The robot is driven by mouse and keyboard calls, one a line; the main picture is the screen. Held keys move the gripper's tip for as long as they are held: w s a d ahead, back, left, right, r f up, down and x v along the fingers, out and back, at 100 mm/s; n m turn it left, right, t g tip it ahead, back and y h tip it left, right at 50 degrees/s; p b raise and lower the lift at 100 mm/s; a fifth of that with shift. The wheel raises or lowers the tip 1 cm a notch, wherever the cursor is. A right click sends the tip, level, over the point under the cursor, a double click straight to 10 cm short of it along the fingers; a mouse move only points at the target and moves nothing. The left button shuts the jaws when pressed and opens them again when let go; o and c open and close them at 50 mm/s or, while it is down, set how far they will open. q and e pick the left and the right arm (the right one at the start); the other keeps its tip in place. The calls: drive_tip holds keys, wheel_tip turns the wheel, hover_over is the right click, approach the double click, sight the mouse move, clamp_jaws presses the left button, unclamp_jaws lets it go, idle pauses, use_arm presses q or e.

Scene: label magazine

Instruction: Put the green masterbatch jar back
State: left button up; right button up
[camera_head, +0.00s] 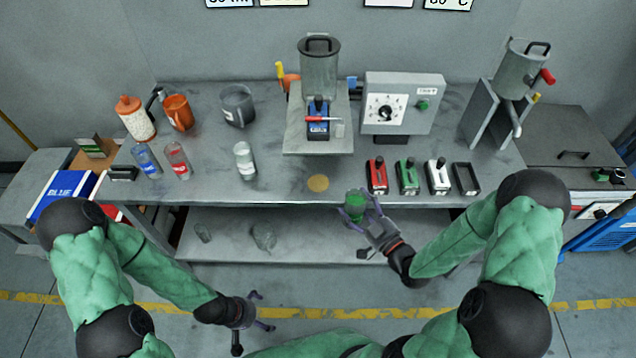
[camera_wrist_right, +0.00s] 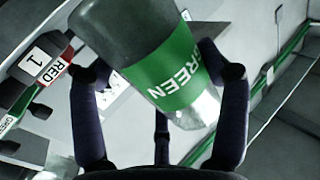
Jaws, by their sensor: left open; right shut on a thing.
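The green masterbatch jar (camera_head: 354,205) is in my right gripper (camera_head: 357,207), at the front edge of the bench. In the right wrist view the jar (camera_wrist_right: 165,70) shows a green band lettered GREEN, a dark end and a clear end, tilted between the fingers. My right gripper (camera_wrist_right: 160,90) is shut on it. My left gripper (camera_head: 258,312) is open and empty, low in front of the bench, over the floor. The blue jar (camera_head: 147,162), the red jar (camera_head: 178,160) and a white jar (camera_head: 244,160) stand on the left part of the bench.
Red (camera_head: 377,176), green (camera_head: 407,176) and white (camera_head: 438,177) label units and a dark empty frame (camera_head: 466,178) stand right of the jar. A tan disc (camera_head: 317,183) lies on the bench (camera_head: 280,185) to its left. A control box (camera_head: 402,103) stands behind.

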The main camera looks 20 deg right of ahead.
drive_tip(key=b+x, duration=0.2)
drive_tip(key=x, duration=1.3)
drive_tip(key=shift+f, duration=0.1)
drive_tip(key=w+b, duration=0.1)
drive_tip(key=w+a+f+b, duration=0.1)
drive_tip(key=shift+w, duration=0.5)
